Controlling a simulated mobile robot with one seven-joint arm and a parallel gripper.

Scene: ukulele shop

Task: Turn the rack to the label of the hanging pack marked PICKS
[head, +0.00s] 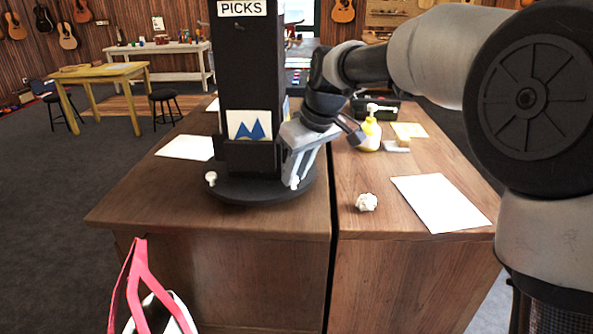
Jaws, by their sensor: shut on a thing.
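The dark rack (248,62) stands upright on a round black base (250,192) on the wooden counter. A white label reading PICKS (240,8) is on the face toward me, at the top edge of the head view. A white card with a blue peaked logo (248,126) sits in a holder low on that face. Two white knobs stand on the base, a left knob (211,178) and a right knob (294,182). My gripper (296,176) points down at the base's right front and is shut on the right knob. No hanging pack is clearly visible.
Right of the rack are a crumpled paper ball (367,202), a white sheet (441,202), a yellow bottle (369,134) and a dark box (383,110). Another sheet (186,147) lies left. A bag with red straps (138,265) is in front of the counter.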

